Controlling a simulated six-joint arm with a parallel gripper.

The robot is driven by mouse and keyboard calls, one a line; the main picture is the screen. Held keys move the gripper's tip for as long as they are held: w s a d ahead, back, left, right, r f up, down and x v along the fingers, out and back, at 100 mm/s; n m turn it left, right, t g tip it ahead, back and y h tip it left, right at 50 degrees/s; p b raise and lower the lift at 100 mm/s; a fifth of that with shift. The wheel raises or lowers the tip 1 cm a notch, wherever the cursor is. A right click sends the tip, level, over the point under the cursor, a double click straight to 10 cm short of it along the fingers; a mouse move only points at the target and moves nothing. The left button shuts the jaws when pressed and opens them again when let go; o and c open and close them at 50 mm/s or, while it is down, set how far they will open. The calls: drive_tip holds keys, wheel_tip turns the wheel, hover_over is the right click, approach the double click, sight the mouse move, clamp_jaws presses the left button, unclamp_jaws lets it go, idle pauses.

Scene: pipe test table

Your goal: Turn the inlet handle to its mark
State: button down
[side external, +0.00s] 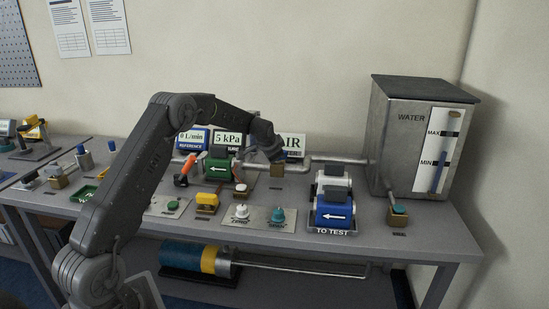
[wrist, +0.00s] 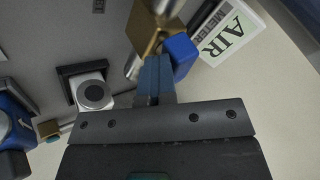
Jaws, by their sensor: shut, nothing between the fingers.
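In the wrist view, a blue handle (wrist: 181,53) sits beside a brass valve body (wrist: 150,28) on a metal pipe; I take it for the inlet handle, though no label shows. My gripper (wrist: 155,65) is shut and empty, its fingertips close beside the blue handle; I cannot tell whether they touch it. In the side view my gripper (side external: 276,155) is just above the brass valve body (side external: 277,170) on the back pipe, and it hides the handle there. I cannot make out the handle's mark.
The AIR meter sign (side external: 292,144) stands close behind my gripper. A green block with an arrow (side external: 218,168) is to the left. A blue TO TEST block (side external: 333,214) and a WATER tank (side external: 415,140) are to the right. A ZERO and SPAN knob plate (side external: 258,218) lies in front.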

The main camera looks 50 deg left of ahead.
drive_tip(key=shift+s+a, duration=0.15)
drive_tip(key=shift+a, duration=0.5)
drive_tip(key=shift+s+a, duration=0.15)
drive_tip(key=shift+a, duration=0.45)
idle(0.4)
drive_tip(key=shift+w+d, duration=0.1)
drive_tip(key=s+d+r, duration=0.5)
drive_tip(key=s+r, duration=0.3)
drive_tip(key=s, duration=0.1)
drive_tip(key=s+d+r+n+h, duration=0.1)
drive_tip(key=s+d+r, duration=0.35)
drive_tip(key=d, duration=0.45)
drive_tip(key=s+d+r+h, duration=0.1)
drive_tip(key=s+d+r, duration=0.4)
drive_tip(key=d, duration=0.4)
drive_tip(key=s+d+f+h, duration=0.1)
drive_tip(key=s+d, duration=0.5)
drive_tip(key=s, duration=0.3)
drive_tip(key=s+d+f+n+h, duration=0.1)
drive_tip(key=s+d+f, duration=0.1)
drive_tip(key=s+d, duration=0.4)
drive_tip(key=s, duration=0.4)
drive_tip(key=shift+d+f, duration=0.15)
